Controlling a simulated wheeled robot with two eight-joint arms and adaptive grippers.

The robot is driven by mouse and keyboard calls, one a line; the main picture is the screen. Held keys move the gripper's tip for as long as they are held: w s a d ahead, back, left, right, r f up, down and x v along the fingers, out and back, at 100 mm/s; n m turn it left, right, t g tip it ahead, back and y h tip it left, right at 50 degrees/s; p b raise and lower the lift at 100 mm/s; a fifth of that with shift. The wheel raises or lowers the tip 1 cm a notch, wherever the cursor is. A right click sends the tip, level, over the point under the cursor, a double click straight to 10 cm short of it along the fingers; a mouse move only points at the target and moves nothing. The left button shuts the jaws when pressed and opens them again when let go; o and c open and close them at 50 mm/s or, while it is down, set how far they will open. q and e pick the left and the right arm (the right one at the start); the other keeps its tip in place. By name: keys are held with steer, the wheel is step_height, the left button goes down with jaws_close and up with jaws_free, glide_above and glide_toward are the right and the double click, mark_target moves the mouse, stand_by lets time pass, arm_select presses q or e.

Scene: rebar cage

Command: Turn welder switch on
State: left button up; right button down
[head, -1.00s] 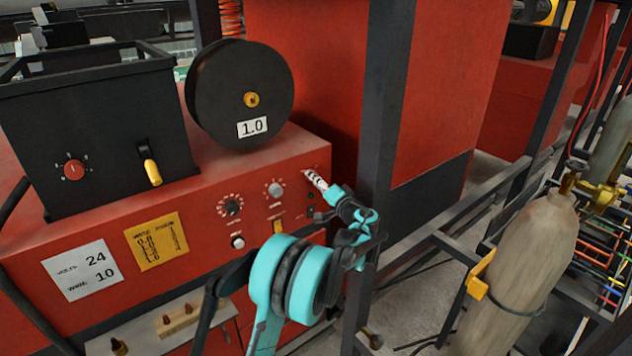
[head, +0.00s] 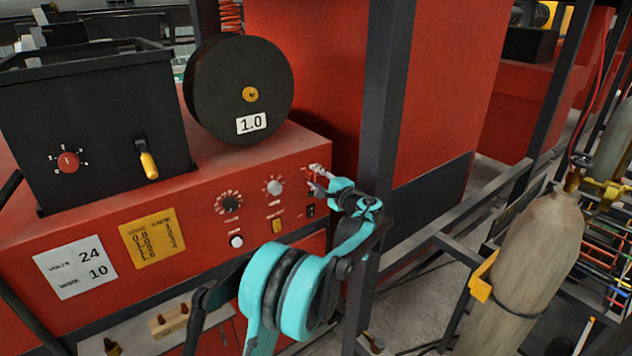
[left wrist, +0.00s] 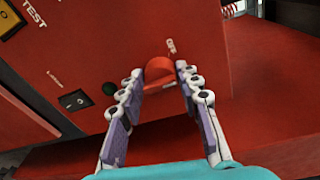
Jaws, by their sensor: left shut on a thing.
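The red welder switch (left wrist: 159,70) is a rounded knob on the red front panel, with a small label that looks like "OFF" beside it. My left gripper (left wrist: 162,88) has one finger on each side of the knob and is shut on it. In the head view my left gripper (head: 317,179) reaches the upper right corner of the welder's panel (head: 200,225) and hides the knob there. My right gripper is not in view.
Near the knob are a black rocker switch (left wrist: 75,100) and a dark round lamp (left wrist: 110,88). Two dials sit left of the gripper. A dark upright post (head: 385,110) stands close on the right. A wire spool (head: 238,90) sits above; a gas cylinder (head: 530,260) stands farther right.

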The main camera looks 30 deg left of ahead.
arm_select(q)
steer(key=m+b, duration=0.1)
steer(key=m, duration=0.3)
steer(key=shift+w+g, duration=0.1)
steer(key=shift+g, duration=0.2)
steer(key=shift+r+m+g+b, duration=0.15)
steer(key=shift+m+g+b, duration=0.2)
steer(key=shift+m, duration=1.75)
steer(key=o, duration=1.1)
steer(key=shift+w, duration=0.1)
steer(key=shift+o, duration=0.2)
steer(key=v, duration=1.2)
